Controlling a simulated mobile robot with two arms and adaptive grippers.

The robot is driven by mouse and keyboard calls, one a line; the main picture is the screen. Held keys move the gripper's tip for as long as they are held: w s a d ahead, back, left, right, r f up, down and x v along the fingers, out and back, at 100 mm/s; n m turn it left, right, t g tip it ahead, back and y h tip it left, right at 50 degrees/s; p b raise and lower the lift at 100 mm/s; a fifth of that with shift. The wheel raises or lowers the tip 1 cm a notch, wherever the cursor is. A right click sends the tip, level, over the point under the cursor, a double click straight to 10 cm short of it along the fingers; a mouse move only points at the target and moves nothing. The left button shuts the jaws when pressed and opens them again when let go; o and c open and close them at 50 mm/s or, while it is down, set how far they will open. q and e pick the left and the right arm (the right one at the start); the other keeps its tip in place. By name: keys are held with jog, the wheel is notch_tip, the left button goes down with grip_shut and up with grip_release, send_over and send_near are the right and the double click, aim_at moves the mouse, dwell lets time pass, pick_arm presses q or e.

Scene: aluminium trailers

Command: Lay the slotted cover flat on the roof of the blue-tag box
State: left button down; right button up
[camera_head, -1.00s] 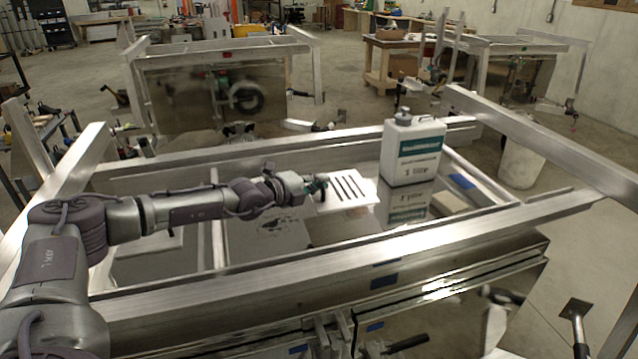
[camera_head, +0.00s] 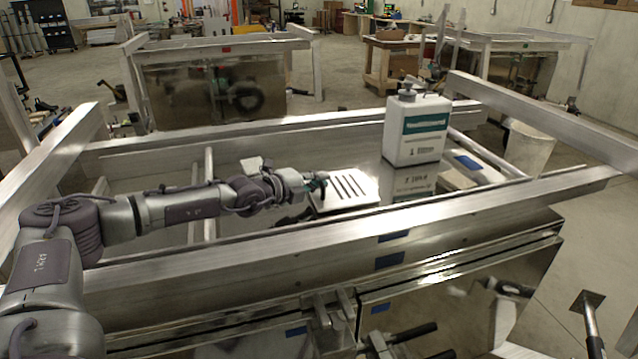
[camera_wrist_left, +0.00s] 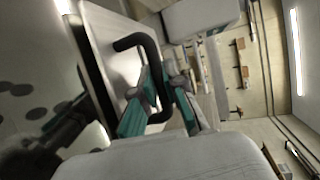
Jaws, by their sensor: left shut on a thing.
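The slotted cover (camera_head: 343,191) is a pale plate with several dark slots. It is above the shiny roof of the near metal box (camera_head: 270,150), inside the trailer frame; I cannot tell from the head view whether it touches the roof. My left gripper (camera_head: 319,182) is at the cover's left edge, shut on its black handle. In the left wrist view the teal fingers (camera_wrist_left: 155,100) close around the black handle (camera_wrist_left: 146,48), beside the grey plate of the cover (camera_wrist_left: 108,48). Blue tags (camera_head: 390,262) mark the near box. My right gripper does not show.
A white jug (camera_head: 416,128) with a teal label stands on the box roof, right of the cover. The frame's front rail (camera_head: 350,225) and back rail (camera_head: 270,130) border the roof. Open roof lies left of the jug, partly hidden by my arm.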

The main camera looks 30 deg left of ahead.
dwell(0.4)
pick_arm(q)
jog(key=c, duration=1.2)
grip_release()
jog(key=shift+o, duration=0.2)
jog(key=shift+f, duration=0.1)
jog(key=shift+v, duration=0.75)
jog(key=v, duration=1)
jog(key=shift+s, duration=0.3)
jog(key=shift+a, duration=0.1)
